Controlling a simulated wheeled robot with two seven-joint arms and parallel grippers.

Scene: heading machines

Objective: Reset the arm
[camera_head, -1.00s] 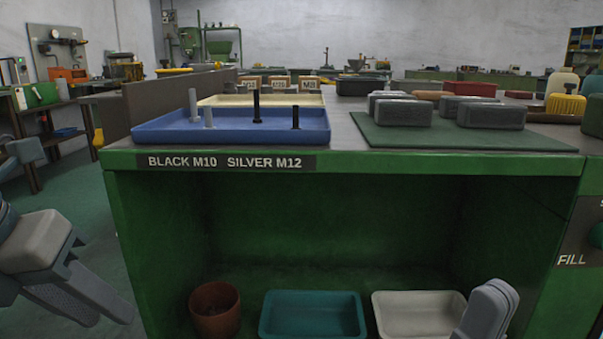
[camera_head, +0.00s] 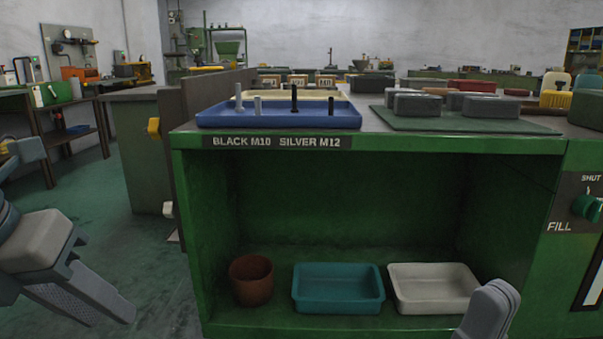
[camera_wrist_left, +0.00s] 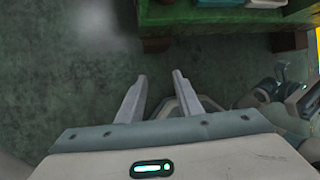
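My left gripper (camera_wrist_left: 160,95) shows in the left wrist view with its two fingers apart and nothing between them, above the green floor. In the head view the left gripper (camera_head: 95,300) hangs at the lower left, in front of the bench and clear of it.
A green bench (camera_head: 370,146) carries a blue tray (camera_head: 275,117) with upright black and silver bolts, and a green mat (camera_head: 460,124) with grey blocks. Its lower shelf holds a brown pot (camera_head: 250,281), a teal bin (camera_head: 338,290) and a white bin (camera_head: 433,290). Floor at left is open.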

